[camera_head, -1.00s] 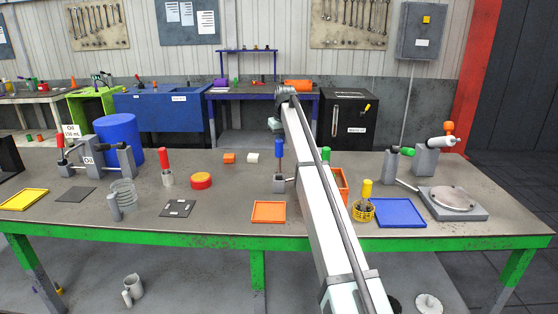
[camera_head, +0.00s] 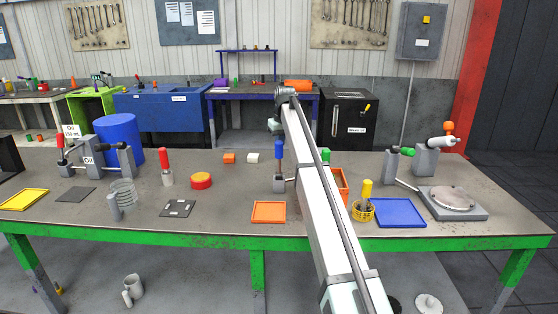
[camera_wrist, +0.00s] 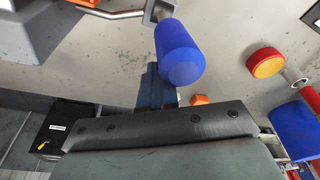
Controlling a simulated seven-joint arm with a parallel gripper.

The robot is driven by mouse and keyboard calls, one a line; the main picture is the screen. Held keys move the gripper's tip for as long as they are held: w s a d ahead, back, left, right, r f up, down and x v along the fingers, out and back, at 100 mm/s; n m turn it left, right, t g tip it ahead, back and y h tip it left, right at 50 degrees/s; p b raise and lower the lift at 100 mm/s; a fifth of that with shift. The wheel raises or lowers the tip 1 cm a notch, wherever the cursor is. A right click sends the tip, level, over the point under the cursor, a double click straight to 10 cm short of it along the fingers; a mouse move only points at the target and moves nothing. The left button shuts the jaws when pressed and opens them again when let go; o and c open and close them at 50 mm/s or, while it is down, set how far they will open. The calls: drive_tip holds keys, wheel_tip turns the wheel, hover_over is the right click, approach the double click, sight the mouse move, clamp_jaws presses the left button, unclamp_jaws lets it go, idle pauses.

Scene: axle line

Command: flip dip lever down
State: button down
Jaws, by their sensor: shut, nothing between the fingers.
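A lever with an upright blue handle (camera_head: 279,155) stands on a grey base (camera_head: 279,184) near the middle of the bench; I take it as the dip lever, though no label shows. Its handle points up in the head view. In the wrist view the blue handle (camera_wrist: 178,52) looms large right beside my fingertips. My gripper (camera_head: 275,130) is at the far end of my arm, close to the top of the handle. In the wrist view my gripper (camera_wrist: 153,75) is shut and empty. Whether the fingers touch the handle I cannot tell.
An orange tray (camera_head: 269,221) lies in front of the lever. An orange bin (camera_head: 341,187) stands right of it, partly behind my arm. A red-yellow round part (camera_head: 201,180) and a red-handled post (camera_head: 165,161) stand left. A green-handled lever (camera_head: 400,151) is at right.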

sight(278, 158)
drive_tip(key=shift+s, duration=0.55)
drive_tip(key=shift+s+f, duration=0.15)
drive_tip(key=shift+s, duration=0.45)
drive_tip(key=shift+s+f, duration=0.15)
drive_tip(key=shift+s, duration=0.55)
idle(0.3)
drive_tip(key=shift+s+f, duration=0.35)
drive_tip(key=shift+s, duration=0.15)
